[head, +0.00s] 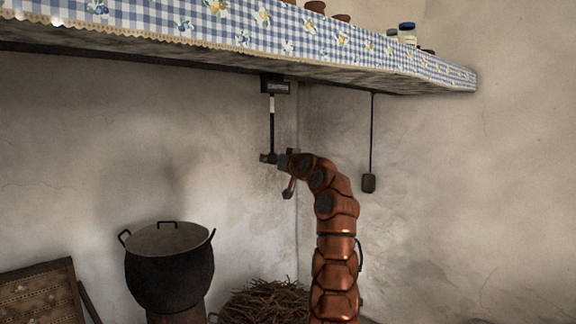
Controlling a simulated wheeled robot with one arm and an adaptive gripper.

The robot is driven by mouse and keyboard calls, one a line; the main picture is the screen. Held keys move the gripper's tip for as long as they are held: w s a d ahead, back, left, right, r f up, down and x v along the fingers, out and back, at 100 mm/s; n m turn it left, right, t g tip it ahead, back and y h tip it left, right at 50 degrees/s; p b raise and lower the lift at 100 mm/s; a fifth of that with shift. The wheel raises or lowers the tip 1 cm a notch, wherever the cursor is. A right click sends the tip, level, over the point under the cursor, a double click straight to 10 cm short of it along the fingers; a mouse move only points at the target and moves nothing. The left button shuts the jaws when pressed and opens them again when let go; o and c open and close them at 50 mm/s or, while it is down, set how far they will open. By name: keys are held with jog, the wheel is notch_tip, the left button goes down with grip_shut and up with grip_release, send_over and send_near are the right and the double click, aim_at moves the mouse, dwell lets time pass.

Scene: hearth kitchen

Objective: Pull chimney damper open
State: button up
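The chimney damper control looks like a thin rod (272,128) with a pale upper section, hanging from a dark bracket (276,87) under the mantel shelf. A dark handle (268,157) is at its lower end. My gripper (286,176) is just right of the handle, at nearly the same height. Its fingers look spread, one pointing down and left. I cannot tell whether it touches the handle. My wrist hides part of the gripper.
The mantel shelf (330,45) with a checked cloth spans overhead. A cord with a brown weight (369,183) hangs to the right of my arm. A black pot (168,271) stands lower left, beside a heap of twigs (262,302). The right wall is bare.

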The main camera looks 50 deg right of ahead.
jog(key=v, duration=1.1)
dwell(1.0)
dwell(0.6)
